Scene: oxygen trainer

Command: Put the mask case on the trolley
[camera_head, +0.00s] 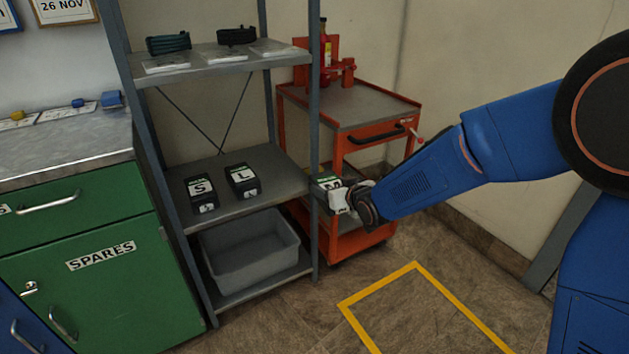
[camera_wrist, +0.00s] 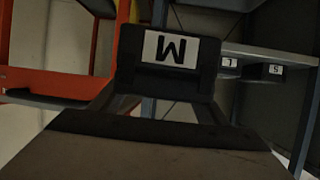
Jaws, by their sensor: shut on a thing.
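My gripper (camera_head: 338,195) is shut on a dark mask case (camera_head: 328,181) with a green and white label. The case is partly hidden by my gripper in the head view. In the wrist view the case (camera_wrist: 170,70) shows a white label with an upside-down M. The red-orange trolley (camera_head: 349,142) stands right of the shelf rack, with a grey top. The held case is below the trolley's top, by the rack post and in front of the trolley's lower part. I cannot tell whether it touches the trolley. The trolley's orange frame (camera_wrist: 68,50) also shows in the wrist view.
Cases marked S (camera_head: 201,193) and L (camera_head: 242,181) stand on the rack's middle shelf (camera_head: 270,186). A grey bin (camera_head: 250,262) sits below. A red bottle (camera_head: 325,48) in a red holder stands at the trolley top's back. Yellow tape (camera_head: 380,283) marks open floor.

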